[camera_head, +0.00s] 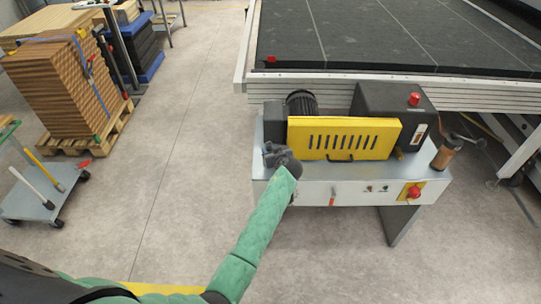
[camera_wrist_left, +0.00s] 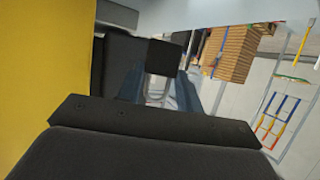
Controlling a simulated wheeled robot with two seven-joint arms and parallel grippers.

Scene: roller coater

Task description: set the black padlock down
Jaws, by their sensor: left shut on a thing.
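In the left wrist view the black padlock (camera_wrist_left: 165,55) shows as a dark square body with a pale metal shackle between the blue-grey fingers of my left gripper (camera_wrist_left: 157,88). The gripper is shut on the padlock, around its shackle. In the head view my left gripper (camera_head: 273,153) is over the left front part of the machine's grey top, just left of the yellow guard (camera_head: 345,138). The padlock cannot be told apart from the gripper there, and whether it touches the top cannot be told. My right gripper is not in view.
The machine's front panel (camera_head: 340,193) carries a red knob (camera_head: 413,192) on a yellow plate. A black motor (camera_head: 301,103) stands behind the guard, and a black box (camera_head: 390,112) with a red button stands right. A strapped board stack (camera_head: 62,88) and grey cart (camera_head: 45,195) stand left.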

